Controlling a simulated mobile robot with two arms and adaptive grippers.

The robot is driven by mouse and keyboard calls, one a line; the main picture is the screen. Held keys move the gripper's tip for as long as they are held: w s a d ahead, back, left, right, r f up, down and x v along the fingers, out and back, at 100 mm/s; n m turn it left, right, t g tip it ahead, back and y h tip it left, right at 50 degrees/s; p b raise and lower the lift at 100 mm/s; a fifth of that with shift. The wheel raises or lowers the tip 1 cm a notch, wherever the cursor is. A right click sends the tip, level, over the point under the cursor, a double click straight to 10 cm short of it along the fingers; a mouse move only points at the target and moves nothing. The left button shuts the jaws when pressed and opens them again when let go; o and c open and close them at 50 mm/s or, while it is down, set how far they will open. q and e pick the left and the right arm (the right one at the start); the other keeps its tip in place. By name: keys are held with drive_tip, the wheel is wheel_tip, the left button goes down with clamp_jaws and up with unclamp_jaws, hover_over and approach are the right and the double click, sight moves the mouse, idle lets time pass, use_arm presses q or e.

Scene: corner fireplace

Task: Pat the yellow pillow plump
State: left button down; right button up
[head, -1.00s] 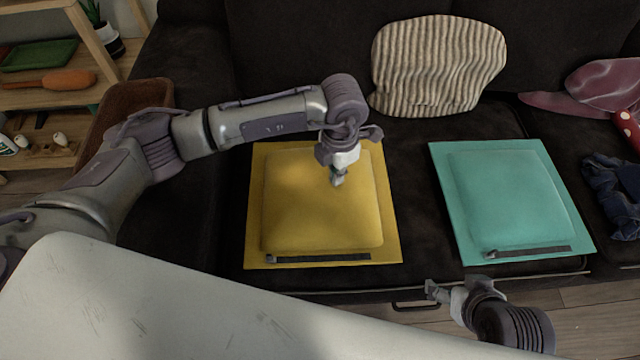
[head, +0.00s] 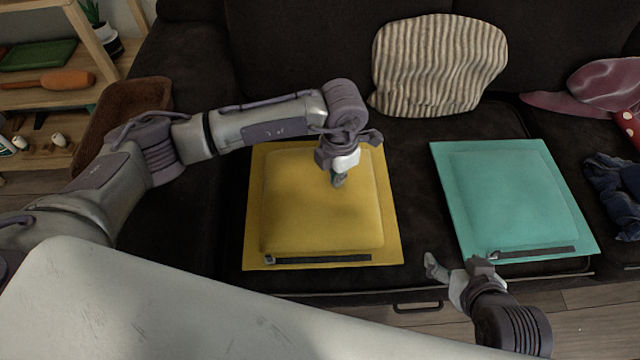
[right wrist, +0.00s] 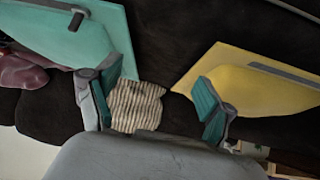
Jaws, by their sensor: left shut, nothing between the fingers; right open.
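The yellow pillow (head: 310,215) lies flat on the dark sofa seat, a square cushion with a flat border and a dark zip strip along its front edge. It also shows in the right wrist view (right wrist: 262,88). My left gripper (head: 339,181) is shut and empty, pointing down at the upper right part of the pillow; I cannot tell whether it touches the fabric. My right gripper (head: 458,268) is open and empty in front of the seat edge, between the yellow pillow and the teal pillow (head: 510,195). Its two fingers also show in the right wrist view (right wrist: 158,102).
A striped cushion (head: 438,65) leans on the sofa back. Dark blue cloth (head: 615,190) and a mauve cushion (head: 605,85) lie at the right. A wooden shelf (head: 50,95) and a brown basket (head: 118,115) stand at the left. Bare seat (head: 420,205) separates the two pillows.

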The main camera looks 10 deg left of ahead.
use_arm(q)
drive_tip(key=shift+f, duration=0.1)
use_arm(e)
drive_tip(key=shift+w+a+r, duration=0.15)
drive_tip(key=shift+w+r, duration=0.15)
drive_tip(key=shift+w, duration=0.1)
drive_tip(key=shift+s, duration=0.1)
use_arm(q)
drive_tip(key=shift+r+p, duration=0.55)
drive_tip(key=shift+r, duration=0.25)
drive_tip(key=shift+r+p, duration=0.45)
drive_tip(key=shift+r, duration=0.25)
use_arm(e)
drive_tip(key=s+d+f+g, duration=0.1)
drive_tip(key=s+g, duration=0.1)
drive_tip(key=s, duration=0.2)
drive_tip(key=s+d+f+g+h, duration=0.1)
drive_tip(key=s+d+f+g, duration=0.1)
drive_tip(key=s, duration=0.3)
drive_tip(key=shift+f+g, duration=0.25)
drive_tip(key=shift+g, duration=0.25)
